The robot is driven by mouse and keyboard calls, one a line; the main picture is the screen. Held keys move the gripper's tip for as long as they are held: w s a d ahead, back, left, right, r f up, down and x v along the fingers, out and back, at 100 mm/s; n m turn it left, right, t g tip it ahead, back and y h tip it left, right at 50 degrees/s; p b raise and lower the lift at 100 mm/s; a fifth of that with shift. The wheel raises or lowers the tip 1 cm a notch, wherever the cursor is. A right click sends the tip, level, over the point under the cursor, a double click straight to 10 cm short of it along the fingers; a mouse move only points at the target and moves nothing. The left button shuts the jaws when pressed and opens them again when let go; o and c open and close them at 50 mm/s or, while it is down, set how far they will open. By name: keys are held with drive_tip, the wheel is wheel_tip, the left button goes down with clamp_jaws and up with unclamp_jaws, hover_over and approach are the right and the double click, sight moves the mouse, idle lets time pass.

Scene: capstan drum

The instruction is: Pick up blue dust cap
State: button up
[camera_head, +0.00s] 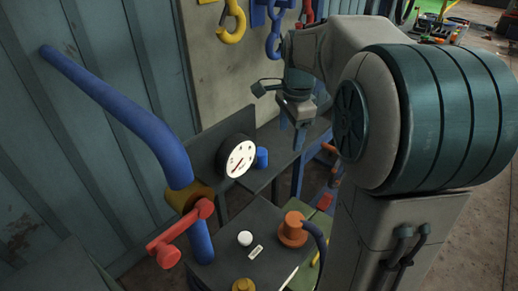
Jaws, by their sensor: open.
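A small blue cylinder (262,157), which looks like the blue dust cap, sits on a dark shelf just right of the round white-faced gauge (241,158). The gauge's edge is close beside it. My gripper (299,140) points down to the right of the blue cap and a little higher in the picture, apart from it. It is open; I see nothing held in it. The fingertips are small and dark, so their exact spacing is hard to see.
A blue pipe (120,113) with a red valve handle (176,235) stands at the left. A dark bench (218,271) in front carries a white knob (245,238) and an orange fitting (292,230) with a hose. Hooks (232,22) hang on the wall behind.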

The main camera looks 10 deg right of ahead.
sight(261, 152)
drive_tip(key=w+a+r+m+g, duration=0.1)
drive_tip(key=w+a+r+m, duration=0.2)
drive_tip(key=a+m, duration=0.45)
drive_tip(key=shift+m, duration=0.35)
drive_tip(key=f, duration=0.2)
drive_tip(key=d+f, duration=0.1)
drive_tip(key=f, duration=0.1)
drive_tip(key=w+f, duration=0.1)
drive_tip(key=f, duration=0.1)
drive_tip(key=shift+d+f, duration=0.15)
drive_tip(key=shift+f, duration=0.25)
wheel_tip(261, 152, down, 4)
drive_tip(key=shift+s+f+p, duration=0.1)
drive_tip(key=shift+p, duration=0.25)
drive_tip(key=shift+s+a+f, duration=0.1)
drive_tip(key=shift+a+f, duration=0.15)
drive_tip(key=shift+f, duration=0.05)
drive_tip(key=shift+d, duration=0.2)
drive_tip(key=shift+c, duration=0.3)
drive_tip(key=shift+w, duration=0.2)
drive_tip(key=c, duration=1)
drive_tip(key=shift+s, duration=0.1)
